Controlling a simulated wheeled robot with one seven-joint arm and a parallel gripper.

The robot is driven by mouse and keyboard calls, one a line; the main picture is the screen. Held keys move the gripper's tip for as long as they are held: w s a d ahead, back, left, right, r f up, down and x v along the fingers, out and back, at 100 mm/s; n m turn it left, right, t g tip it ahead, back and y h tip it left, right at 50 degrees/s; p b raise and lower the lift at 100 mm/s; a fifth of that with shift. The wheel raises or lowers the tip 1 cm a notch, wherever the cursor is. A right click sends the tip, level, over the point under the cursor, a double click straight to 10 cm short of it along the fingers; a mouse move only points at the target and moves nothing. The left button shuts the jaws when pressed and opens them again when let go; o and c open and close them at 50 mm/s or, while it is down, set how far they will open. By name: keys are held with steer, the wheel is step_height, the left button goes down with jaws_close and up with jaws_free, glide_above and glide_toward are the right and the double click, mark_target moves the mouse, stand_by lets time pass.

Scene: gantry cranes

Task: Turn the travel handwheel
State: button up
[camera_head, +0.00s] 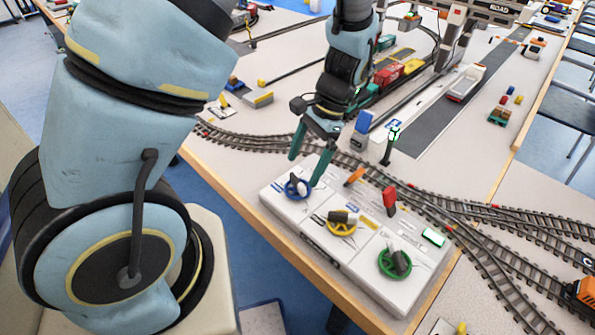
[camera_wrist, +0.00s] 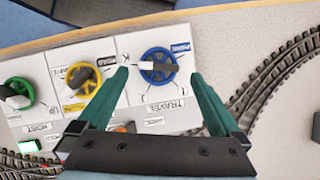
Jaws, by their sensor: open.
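The blue travel handwheel (camera_head: 291,188) is on the left panel of the white control box (camera_head: 313,243). In the wrist view the blue wheel (camera_wrist: 147,64) has a dark and grey bar across its middle, with the label TRAVEL (camera_wrist: 165,107) beside it. My gripper (camera_head: 304,172) is open and empty, pointing down just above the blue wheel. In the wrist view my gripper's fingertips (camera_wrist: 160,74) appear on either side of the wheel, apart from its rim. Whether they reach down to wheel height is unclear.
A yellow handwheel (camera_head: 341,229) and a green handwheel (camera_head: 394,263) sit on the same box to the right. Orange and red levers (camera_head: 389,201) stand behind them. Model tracks (camera_head: 470,232) run behind the box. The table edge (camera_head: 262,238) is in front.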

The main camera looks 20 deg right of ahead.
mark_target(298, 180)
steer(key=shift+x, duration=2.1)
steer(key=shift+s, duration=0.1)
steer(key=shift+c, duration=0.2)
steer(key=shift+p, duration=0.3)
steer(key=c, duration=1.2)
